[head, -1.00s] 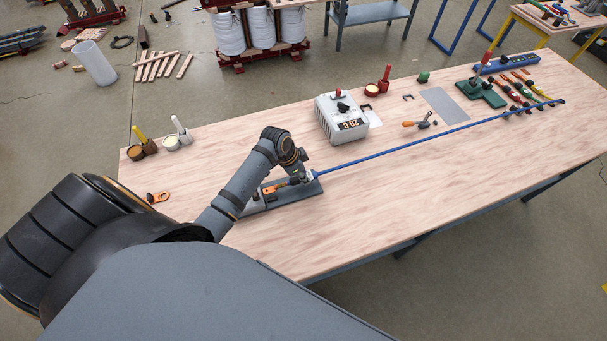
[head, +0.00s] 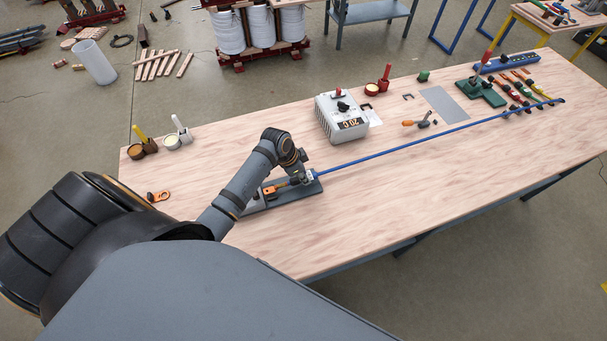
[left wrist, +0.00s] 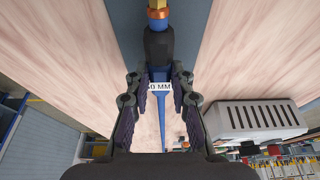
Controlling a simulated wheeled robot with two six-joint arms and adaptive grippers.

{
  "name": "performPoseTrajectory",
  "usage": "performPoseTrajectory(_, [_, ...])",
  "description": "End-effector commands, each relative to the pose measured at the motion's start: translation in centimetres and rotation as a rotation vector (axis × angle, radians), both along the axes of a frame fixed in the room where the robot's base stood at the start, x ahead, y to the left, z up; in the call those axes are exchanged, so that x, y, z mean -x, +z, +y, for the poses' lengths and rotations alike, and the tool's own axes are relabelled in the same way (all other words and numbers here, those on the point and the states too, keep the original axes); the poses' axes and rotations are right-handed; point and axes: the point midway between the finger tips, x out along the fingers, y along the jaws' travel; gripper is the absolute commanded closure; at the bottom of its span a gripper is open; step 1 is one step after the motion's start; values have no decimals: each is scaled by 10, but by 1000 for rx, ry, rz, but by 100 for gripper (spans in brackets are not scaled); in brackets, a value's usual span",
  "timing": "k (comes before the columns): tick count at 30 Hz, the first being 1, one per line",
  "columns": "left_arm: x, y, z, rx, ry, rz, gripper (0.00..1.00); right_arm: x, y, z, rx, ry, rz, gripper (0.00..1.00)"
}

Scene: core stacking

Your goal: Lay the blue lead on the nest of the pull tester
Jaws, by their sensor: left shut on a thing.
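The blue lead (head: 440,133) runs as a long thin line across the table from the far right to my left gripper (head: 304,179). In the left wrist view the lead (left wrist: 163,125) has a white tag marked MM, a black sleeve (left wrist: 158,45) and a copper-coloured end at the top edge. My left gripper (left wrist: 158,88) is shut on the lead near the tag. The gripper is over a low dark grey fixture (head: 285,198) with an orange piece on it, apparently the pull tester's bed. The gripper hides the nest, so I cannot tell whether the lead touches it. My right gripper is out of view.
A light grey box with a numeric display (head: 341,116) stands behind the lead. Pots with brushes (head: 178,140) stand at the back left. A green tool (head: 481,92) and several coloured leads are at the far right. The table's front middle is clear.

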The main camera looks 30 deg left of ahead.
Motion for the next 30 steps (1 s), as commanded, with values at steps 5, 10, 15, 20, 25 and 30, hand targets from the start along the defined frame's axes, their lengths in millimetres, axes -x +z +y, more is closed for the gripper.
performPoseTrajectory(5, [0, -5, 0, 1, 0, -1, 100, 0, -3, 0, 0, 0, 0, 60])
performPoseTrajectory(10, [0, -9, 0, 0, 0, 0, 100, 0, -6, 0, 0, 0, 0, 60])
performPoseTrajectory(15, [0, -13, 0, 0, 0, 0, 100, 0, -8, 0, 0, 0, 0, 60])
performPoseTrajectory(20, [0, -16, 0, 1, 0, -1, 75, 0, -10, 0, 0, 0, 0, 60])
performPoseTrajectory(25, [0, -16, 0, 0, 0, 0, 52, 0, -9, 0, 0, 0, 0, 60])
performPoseTrajectory(30, [0, -16, 0, 0, 0, 0, 51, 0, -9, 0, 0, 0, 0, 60])
